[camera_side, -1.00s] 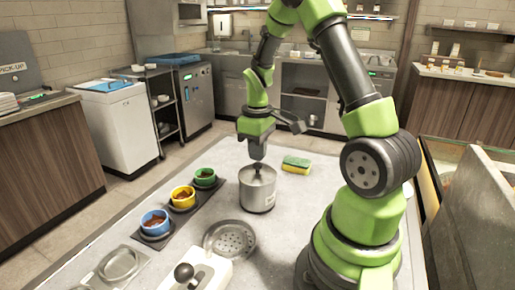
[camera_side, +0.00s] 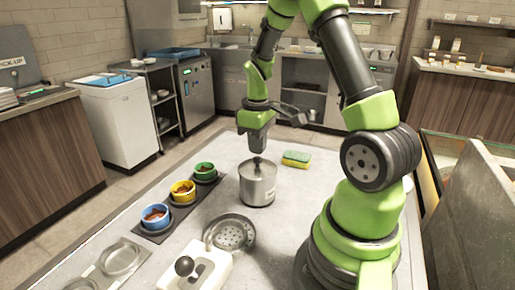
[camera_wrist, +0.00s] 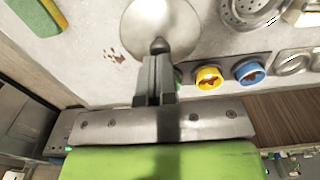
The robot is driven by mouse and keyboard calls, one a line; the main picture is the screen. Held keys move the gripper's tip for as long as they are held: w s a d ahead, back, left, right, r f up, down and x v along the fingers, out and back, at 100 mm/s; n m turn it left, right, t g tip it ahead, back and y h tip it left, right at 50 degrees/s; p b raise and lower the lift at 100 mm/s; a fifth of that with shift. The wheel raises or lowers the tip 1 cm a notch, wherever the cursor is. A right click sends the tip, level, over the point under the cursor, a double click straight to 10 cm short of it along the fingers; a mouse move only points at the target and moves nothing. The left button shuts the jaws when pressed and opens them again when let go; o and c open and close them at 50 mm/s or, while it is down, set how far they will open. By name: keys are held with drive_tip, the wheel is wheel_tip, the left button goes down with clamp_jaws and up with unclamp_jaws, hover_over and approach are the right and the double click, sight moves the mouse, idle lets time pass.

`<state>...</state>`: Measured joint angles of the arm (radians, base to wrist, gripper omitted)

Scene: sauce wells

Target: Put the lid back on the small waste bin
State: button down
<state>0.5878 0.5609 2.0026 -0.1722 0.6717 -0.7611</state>
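The small waste bin (camera_side: 257,188) is a silver cylinder standing upright on the pale worktop. Its round metal lid (camera_wrist: 148,22) with a dark knob appears level on the bin's rim in the side view; a small gap at the rim cannot be ruled out. My gripper (camera_side: 257,153) points straight down over the lid, centred on the knob. In the wrist view the fingertips (camera_wrist: 157,57) are right at the knob (camera_wrist: 159,45). The fingers look close together, but whether they pinch the knob is not clear.
A dark tray holds blue (camera_side: 155,216), yellow (camera_side: 183,191) and green (camera_side: 205,170) sauce bowls left of the bin. A perforated round dish (camera_side: 232,233) and a white dispenser with a black knob (camera_side: 195,270) are in front. A sponge (camera_side: 297,159) lies behind right.

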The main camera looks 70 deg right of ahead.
drive_tip(key=shift+r, duration=2.75)
drive_tip(key=shift+a+r, duration=0.25)
drive_tip(key=s+a+r+m+t+y, duration=0.1)
drive_tip(key=s+a+r+m+t, duration=0.1)
drive_tip(key=s+a+r, duration=0.3)
drive_tip(key=s+a+r+m+t+y, duration=0.1)
drive_tip(key=s+a+r+t, duration=0.3)
drive_tip(key=a, duration=0.9)
wheel_tip(320, 180, up, 3)
drive_tip(key=shift+s+f+m+t, duration=0.1)
drive_tip(key=shift+s+m+t, duration=0.25)
drive_tip(key=shift+m+t, duration=0.2)
drive_tip(key=shift+a, duration=0.1)
